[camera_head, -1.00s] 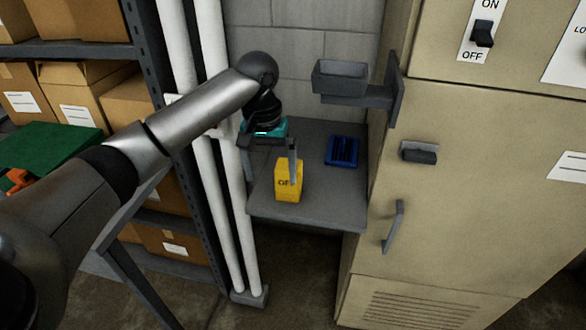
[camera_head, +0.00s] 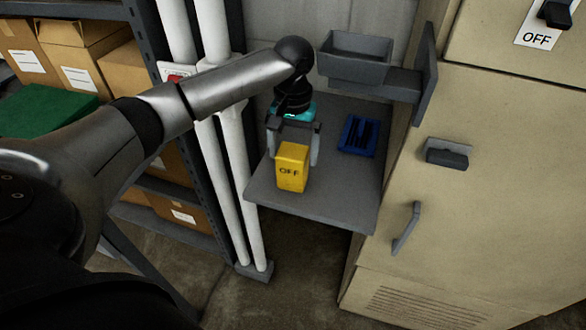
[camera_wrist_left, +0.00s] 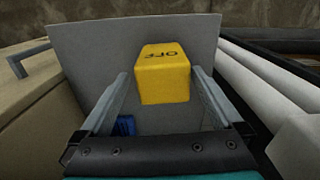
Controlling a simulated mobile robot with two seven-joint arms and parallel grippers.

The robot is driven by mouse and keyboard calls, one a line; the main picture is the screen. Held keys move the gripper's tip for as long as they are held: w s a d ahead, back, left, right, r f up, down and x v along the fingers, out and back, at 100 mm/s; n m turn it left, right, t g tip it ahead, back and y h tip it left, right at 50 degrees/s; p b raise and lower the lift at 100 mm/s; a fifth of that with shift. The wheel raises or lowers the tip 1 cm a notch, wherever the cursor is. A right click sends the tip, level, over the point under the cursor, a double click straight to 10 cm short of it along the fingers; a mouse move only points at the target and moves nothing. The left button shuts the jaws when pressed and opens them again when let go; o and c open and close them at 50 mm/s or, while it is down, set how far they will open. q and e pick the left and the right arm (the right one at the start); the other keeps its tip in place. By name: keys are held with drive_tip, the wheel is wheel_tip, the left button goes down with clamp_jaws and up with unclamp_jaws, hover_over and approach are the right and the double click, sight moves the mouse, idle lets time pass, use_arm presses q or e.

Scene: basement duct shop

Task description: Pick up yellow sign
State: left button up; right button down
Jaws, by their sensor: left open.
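The yellow sign (camera_head: 292,168), a small block marked OFF, stands on the grey shelf (camera_head: 312,208) near its front left part. My left gripper (camera_head: 294,160) is open just behind the sign, with one finger showing to either side of it. In the left wrist view the sign (camera_wrist_left: 163,75) lies between and slightly beyond the two open fingers (camera_wrist_left: 160,85). I cannot tell whether either finger touches it. My right gripper is not in view.
A blue tray (camera_head: 358,136) with dark slots lies on the shelf to the right. A grey bin (camera_head: 354,62) on a bracket overhangs it. White pipes (camera_head: 240,170) run along the left, and a beige cabinet (camera_head: 480,200) with a handle stands right.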

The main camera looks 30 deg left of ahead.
use_arm(q)
drive_tip(key=shift+w+a+f+b, duration=0.1)
drive_tip(key=shift+f+b, duration=0.1)
drive_tip(key=shift+f, duration=0.85)
drive_tip(key=shift+w+a+f+b, duration=0.1)
drive_tip(key=shift+w+f+b, duration=0.05)
drive_tip(key=shift+f, duration=0.9)
drive_tip(key=shift+w+a+f+b, duration=0.1)
drive_tip(key=shift+f+b, duration=0.1)
drive_tip(key=shift+f, duration=0.85)
drive_tip(key=shift+r, duration=0.1)
drive_tip(key=c, duration=1.3)
drive_tip(key=shift+o, duration=0.2)
